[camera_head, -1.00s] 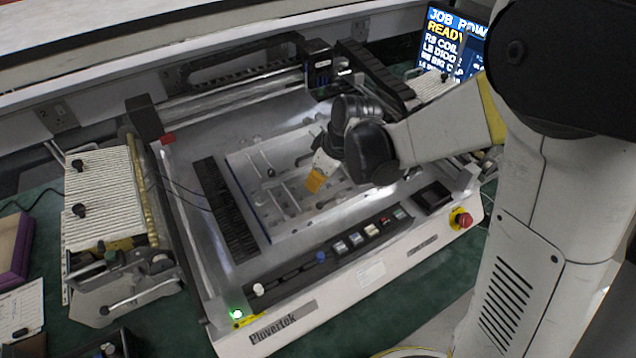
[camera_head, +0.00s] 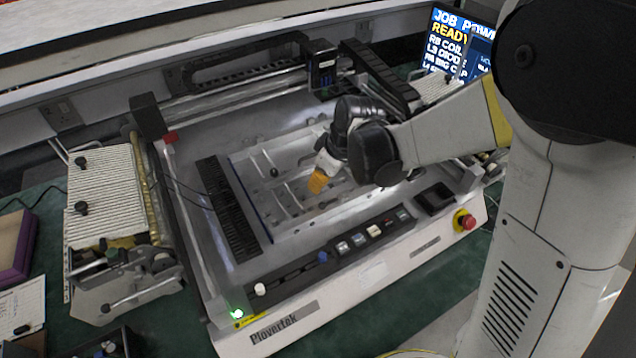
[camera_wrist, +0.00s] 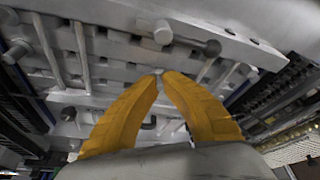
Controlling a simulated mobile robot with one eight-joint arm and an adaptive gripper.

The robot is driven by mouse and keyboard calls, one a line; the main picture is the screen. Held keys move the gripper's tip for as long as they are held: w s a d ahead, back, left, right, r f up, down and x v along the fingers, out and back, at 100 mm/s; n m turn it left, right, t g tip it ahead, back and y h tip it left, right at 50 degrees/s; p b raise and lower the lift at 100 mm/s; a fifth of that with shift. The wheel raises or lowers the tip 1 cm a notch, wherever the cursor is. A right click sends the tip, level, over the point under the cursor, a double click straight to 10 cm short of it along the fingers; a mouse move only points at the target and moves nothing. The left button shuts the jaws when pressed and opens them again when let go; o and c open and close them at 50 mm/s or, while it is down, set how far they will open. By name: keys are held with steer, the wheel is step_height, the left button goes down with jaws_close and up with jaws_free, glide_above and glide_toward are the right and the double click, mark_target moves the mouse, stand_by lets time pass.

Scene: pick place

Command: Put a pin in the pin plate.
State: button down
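The pin plate (camera_head: 290,218) is a grey metal plate with bars and holes inside the machine. It also shows in the wrist view (camera_wrist: 118,72). My gripper (camera_head: 317,184) has orange fingers and is low over the middle of this plate. In the wrist view the fingertips (camera_wrist: 161,75) almost meet, with only a narrow gap. I cannot tell whether a thin thing is between them. Pin-like knobs show beyond the tips: one pale round head (camera_wrist: 163,32) and one darker head (camera_wrist: 212,47). Another small head (camera_wrist: 68,113) is left of the fingers. My fingers hide part of the plate.
A gantry head (camera_head: 322,65) stands behind the plate. A black slotted rail (camera_head: 229,208) runs along its left side. A front panel has buttons (camera_head: 358,240) and a red stop knob (camera_head: 466,221). A feeder (camera_head: 108,195) stands at the left, a screen (camera_head: 455,42) at the back right.

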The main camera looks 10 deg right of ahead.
stand_by(0.3)
steer(key=c, duration=1.5)
jaws_free()
steer(key=shift+f, duration=0.1)
steer(key=shift+c, duration=0.2)
steer(key=c, duration=0.4)
steer(key=shift+o, duration=0.2)
steer(key=shift+r+p, duration=2.5)
steer(key=shift+r, duration=1.05)
